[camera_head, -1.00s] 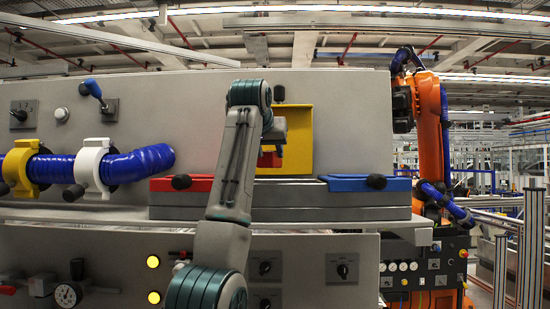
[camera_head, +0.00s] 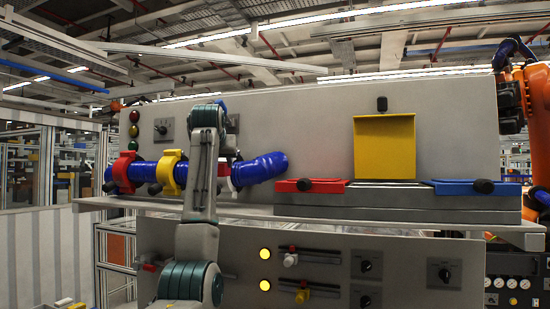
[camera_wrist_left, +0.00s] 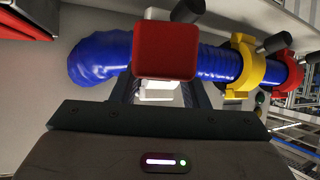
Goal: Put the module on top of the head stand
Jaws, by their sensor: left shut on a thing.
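My left gripper (camera_head: 226,152) is in front of the left part of the grey panel, over the blue pipe, and mostly hidden behind my arm. It is shut on a red block, which I take to be the module (camera_wrist_left: 165,50). The block fills the space between the fingers in the left wrist view, above the dark gripper body. In the head view only a red sliver of the module (camera_head: 224,169) shows beside my arm. I cannot tell which thing is the head stand. My right gripper is not in view.
The blue pipe (camera_head: 258,168) carries red (camera_head: 121,172) and yellow (camera_head: 170,172) clamps. On the ledge to the right are a red lid (camera_head: 311,185), a raised yellow lid (camera_head: 384,147) and a blue lid (camera_head: 474,187). Sliders and knobs sit below. An orange robot (camera_head: 538,120) stands far right.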

